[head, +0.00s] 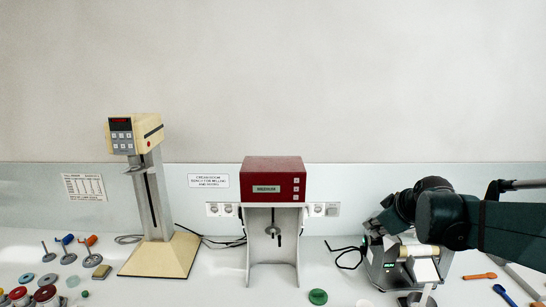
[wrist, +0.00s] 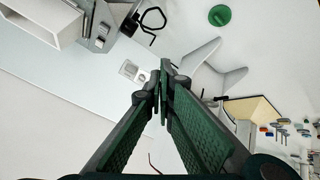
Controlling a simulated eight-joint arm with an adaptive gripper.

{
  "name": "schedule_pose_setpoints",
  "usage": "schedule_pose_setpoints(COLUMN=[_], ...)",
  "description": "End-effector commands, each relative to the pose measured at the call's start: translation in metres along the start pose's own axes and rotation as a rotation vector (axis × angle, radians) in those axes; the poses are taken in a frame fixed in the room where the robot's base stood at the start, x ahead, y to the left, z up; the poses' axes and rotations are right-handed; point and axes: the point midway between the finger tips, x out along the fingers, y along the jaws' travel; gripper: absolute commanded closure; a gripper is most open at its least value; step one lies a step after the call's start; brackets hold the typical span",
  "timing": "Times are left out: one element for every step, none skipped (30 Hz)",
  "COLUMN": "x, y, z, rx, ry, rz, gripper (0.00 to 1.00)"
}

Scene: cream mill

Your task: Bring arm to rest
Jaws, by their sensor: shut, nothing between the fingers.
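My arm reaches in from the right edge of the head view. My gripper (head: 378,224) is in front of and above the grey machine with a roller (head: 425,268), hiding part of it. In the wrist view my gripper (wrist: 161,78) shows two dark fingers with green pads, their tips together and nothing between them. No held object shows in either view.
A cream mixer on a stand (head: 160,225) is at left, with several small discs and stirrers beside it. A red-topped machine (head: 273,180) stands in the middle. A green disc (head: 318,297) lies in front. Orange and blue tools (head: 479,276) lie right.

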Motion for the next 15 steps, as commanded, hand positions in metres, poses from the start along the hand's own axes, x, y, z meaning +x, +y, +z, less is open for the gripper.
schedule_pose_setpoints(x=[-0.004,-0.007,-0.01,-0.013,-0.016,-0.019,-0.022,-0.024,-0.028,-0.03,-0.033,-0.036,-0.038,-0.041,-0.043], y=[-0.012,-0.018,-0.026,-0.032,-0.038,-0.045,-0.052,-0.058,-0.065,-0.071,-0.076,-0.084,-0.089,-0.096,-0.103], z=[0.004,0.005,0.007,0.009,0.012,0.015,0.017,0.019,0.022,0.025,0.027,0.031,0.033,0.036,0.04], rx=[0.016,0.028,0.044,0.057,0.068,0.085,0.098,0.109,0.125,0.138,0.15,0.167,0.179,0.191,0.207], ry=[-0.005,-0.008,-0.012,-0.015,-0.019,-0.023,-0.026,-0.029,-0.033,-0.036,-0.039,-0.043,-0.046,-0.049,-0.053], rz=[-0.001,-0.002,-0.003,-0.002,-0.002,-0.002,-0.002,-0.002,-0.001,0.0,0.0,0.001,0.002,0.003,0.003], gripper=[1.0,1.0,1.0,1.0,1.0,1.0,1.0,1.0,1.0,1.0,1.0,1.0,1.0,1.0,1.0])
